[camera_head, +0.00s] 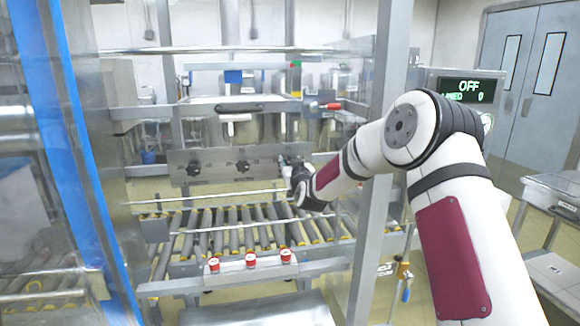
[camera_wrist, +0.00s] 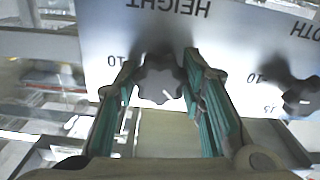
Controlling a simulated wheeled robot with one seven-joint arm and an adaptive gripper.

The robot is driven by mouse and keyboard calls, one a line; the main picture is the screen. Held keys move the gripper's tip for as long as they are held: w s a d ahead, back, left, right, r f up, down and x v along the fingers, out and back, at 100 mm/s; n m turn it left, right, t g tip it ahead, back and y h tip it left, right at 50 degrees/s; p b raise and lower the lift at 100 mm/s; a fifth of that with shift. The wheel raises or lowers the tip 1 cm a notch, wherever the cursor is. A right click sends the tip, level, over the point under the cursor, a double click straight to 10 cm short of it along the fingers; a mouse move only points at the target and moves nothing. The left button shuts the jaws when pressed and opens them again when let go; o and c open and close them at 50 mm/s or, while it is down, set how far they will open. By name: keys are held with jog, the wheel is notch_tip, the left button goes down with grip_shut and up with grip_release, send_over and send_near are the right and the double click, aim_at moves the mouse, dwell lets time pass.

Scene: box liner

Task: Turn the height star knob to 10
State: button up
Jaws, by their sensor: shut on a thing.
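The height star knob (camera_wrist: 160,80) is a dark lobed knob under the upside-down word HEIGHT on a grey panel in the wrist view. A small white mark shows near its lower right edge. In the head view my gripper (camera_head: 287,163) is at the right end of the panel (camera_head: 218,161) and hides this knob.
Another star knob (camera_wrist: 301,97) with its own scale sits to the right in the wrist view. Two dark knobs (camera_head: 193,169) (camera_head: 243,166) show on the panel in the head view. A roller conveyor (camera_head: 235,230) lies below, and a metal post (camera_head: 375,200) stands beside my arm.

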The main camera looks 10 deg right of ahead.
jog(key=m+b, duration=0.1)
jog(key=m, duration=0.2)
jog(key=shift+f+m, duration=0.1)
jog(key=shift+m, duration=0.3)
jog(key=m+b, duration=0.1)
jog(key=m, duration=0.2)
jog(key=shift+m, duration=0.3)
jog(key=m+b, duration=0.2)
jog(key=m, duration=0.4)
jog(key=shift+d, duration=0.1)
jog(key=m+b, duration=0.1)
jog(key=m, duration=0.5)
jog(key=shift+m, duration=0.4)
jog(key=m, duration=0.3)
jog(key=shift+m, duration=2.1)
jog(key=o, duration=1.2)
jog(key=shift+c, duration=0.2)
